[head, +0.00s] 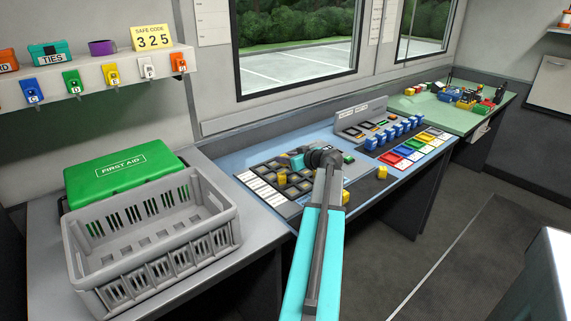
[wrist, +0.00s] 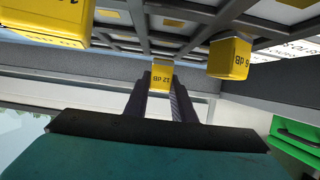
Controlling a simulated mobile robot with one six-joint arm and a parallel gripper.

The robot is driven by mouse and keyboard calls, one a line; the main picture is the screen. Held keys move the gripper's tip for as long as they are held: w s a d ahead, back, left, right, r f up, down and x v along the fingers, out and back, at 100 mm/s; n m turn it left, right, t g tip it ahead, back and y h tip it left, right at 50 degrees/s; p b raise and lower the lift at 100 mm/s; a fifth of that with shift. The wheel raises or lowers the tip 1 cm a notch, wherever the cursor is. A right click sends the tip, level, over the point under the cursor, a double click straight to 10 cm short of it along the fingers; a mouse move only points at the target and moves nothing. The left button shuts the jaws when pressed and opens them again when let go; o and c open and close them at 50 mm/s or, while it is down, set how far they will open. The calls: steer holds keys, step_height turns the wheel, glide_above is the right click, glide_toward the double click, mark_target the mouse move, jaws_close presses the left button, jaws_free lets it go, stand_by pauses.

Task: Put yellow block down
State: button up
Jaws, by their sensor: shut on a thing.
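A yellow block (wrist: 161,79) marked "12 dB" is between the fingertips of my gripper (wrist: 160,88), which is shut on it, in the wrist view. That view is upside down, and the block appears close to a grey compartment grid (wrist: 185,18). I cannot tell whether the block touches the grid. A second yellow block (wrist: 230,57) marked "6 dB" and a third yellow block (wrist: 50,18) are near the grid. In the head view my gripper (head: 293,160) is over the left part of the dark panel, partly hidden by my own wrist.
Yellow blocks (head: 382,172) and (head: 346,197) stand on the blue desk near its front edge. Blue blocks line the console behind coloured cards (head: 413,145). A grey crate (head: 150,250) and a green first aid case (head: 125,170) stand at left.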

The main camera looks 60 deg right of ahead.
steer(key=shift+f, duration=1.2)
steer(key=shift+f, duration=0.15)
steer(key=o, duration=1.1)
steer(key=shift+c, duration=0.2)
steer(key=shift+r, duration=0.2)
steer(key=b+v, duration=0.1)
steer(key=v, duration=1.1)
